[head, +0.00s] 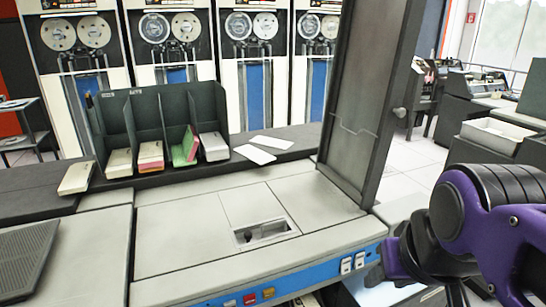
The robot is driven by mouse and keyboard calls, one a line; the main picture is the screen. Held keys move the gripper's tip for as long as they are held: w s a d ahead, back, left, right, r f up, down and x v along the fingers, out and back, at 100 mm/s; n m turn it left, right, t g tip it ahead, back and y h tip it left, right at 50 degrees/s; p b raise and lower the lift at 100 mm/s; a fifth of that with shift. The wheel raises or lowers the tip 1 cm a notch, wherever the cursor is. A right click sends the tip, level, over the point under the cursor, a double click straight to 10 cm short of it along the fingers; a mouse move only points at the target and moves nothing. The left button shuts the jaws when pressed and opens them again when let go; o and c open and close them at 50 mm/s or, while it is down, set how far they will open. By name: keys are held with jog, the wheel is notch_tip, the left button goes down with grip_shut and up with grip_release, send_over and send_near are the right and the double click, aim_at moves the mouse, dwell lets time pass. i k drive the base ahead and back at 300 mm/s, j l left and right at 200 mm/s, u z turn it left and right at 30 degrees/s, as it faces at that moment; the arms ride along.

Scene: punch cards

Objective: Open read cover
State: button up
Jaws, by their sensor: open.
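A tall dark grey cover panel (362,110) stands upright at the right end of the light grey machine, with a small dark knob (400,112) on its right edge. I cannot tell for certain whether this is the read cover. The flat machine top (180,225) left of it has panel seams and a rectangular recess (263,231). My gripper (385,270) is open at the lower right, in front of the machine's front right corner and below the upright panel. It appears apart from the panel. Its fingertips are small and partly hidden by my purple and black wrist.
A dark card rack (160,125) with card stacks stands on the dark ledge behind the machine. Two loose white cards (262,142) lie beside it. A blue front strip carries coloured buttons and white switches (352,262). Tape cabinets stand behind; open floor (405,165) lies right of the panel.

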aim_at(179, 234)
jog(key=u, duration=0.75)
